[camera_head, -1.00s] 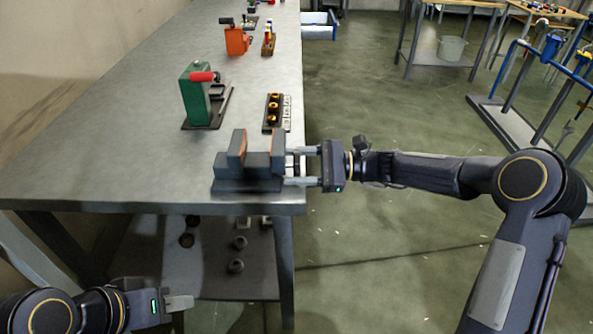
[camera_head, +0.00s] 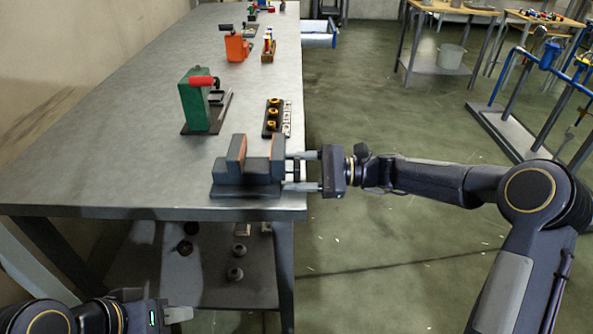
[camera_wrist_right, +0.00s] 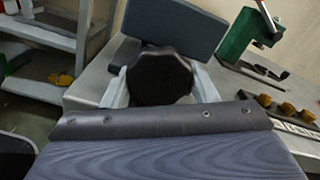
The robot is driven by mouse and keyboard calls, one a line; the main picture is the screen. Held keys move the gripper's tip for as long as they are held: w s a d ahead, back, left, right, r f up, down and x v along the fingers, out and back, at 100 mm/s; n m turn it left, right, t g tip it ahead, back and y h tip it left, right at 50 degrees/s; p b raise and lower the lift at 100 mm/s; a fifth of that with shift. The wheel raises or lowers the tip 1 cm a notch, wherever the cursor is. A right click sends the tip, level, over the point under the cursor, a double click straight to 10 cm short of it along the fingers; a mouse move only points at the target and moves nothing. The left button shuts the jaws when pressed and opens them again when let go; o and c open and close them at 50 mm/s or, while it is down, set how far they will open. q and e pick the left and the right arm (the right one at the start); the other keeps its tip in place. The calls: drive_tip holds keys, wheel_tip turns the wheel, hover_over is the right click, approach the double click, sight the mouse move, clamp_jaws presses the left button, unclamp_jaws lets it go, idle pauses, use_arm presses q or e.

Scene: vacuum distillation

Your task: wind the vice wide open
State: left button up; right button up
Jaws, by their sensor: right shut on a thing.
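The vice (camera_head: 248,172) sits near the front right corner of the grey bench, with orange-faced jaws and a gap between them. Its dark round handle (camera_wrist_right: 160,78) shows in the right wrist view, in front of the blue-grey vice body (camera_wrist_right: 172,30). My right gripper (camera_head: 292,172) reaches in from the right, shut on the vice handle with a finger on each side of it. In the head view the fingers mostly hide the handle. My left gripper (camera_head: 178,314) is low at the bottom left, away from the bench; its finger gap cannot be made out.
A green press with a red handle (camera_head: 196,104) stands behind the vice. A dark tray (camera_head: 266,130) with brass pieces lies near the bench's right edge. An orange device (camera_head: 236,46) stands further back. The lower shelf (camera_head: 210,280) holds small round parts.

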drive_tip(key=shift+a+r+n, duration=0.1)
drive_tip(key=shift+r+n, duration=0.25)
drive_tip(key=shift+n, duration=0.25)
drive_tip(key=o, duration=0.7)
drive_tip(key=shift+o, duration=0.9)
drive_tip(key=shift+f+m, duration=0.1)
drive_tip(key=shift+m, duration=0.3)
use_arm(q)
wheel_tip(320, 180, up, 2)
drive_tip(key=shift+s+d+r+p, duration=0.1)
drive_tip(key=shift+s+d+p, duration=0.05)
drive_tip(key=shift+p, duration=0.9)
use_arm(e)
drive_tip(key=d, duration=0.9)
drive_tip(key=shift+s+d+f, duration=0.2)
drive_tip(key=shift+d, duration=0.05)
use_arm(q)
drive_tip(key=shift+r, duration=0.2)
use_arm(e)
drive_tip(key=shift+w+a, duration=0.1)
drive_tip(key=shift+a, duration=0.05)
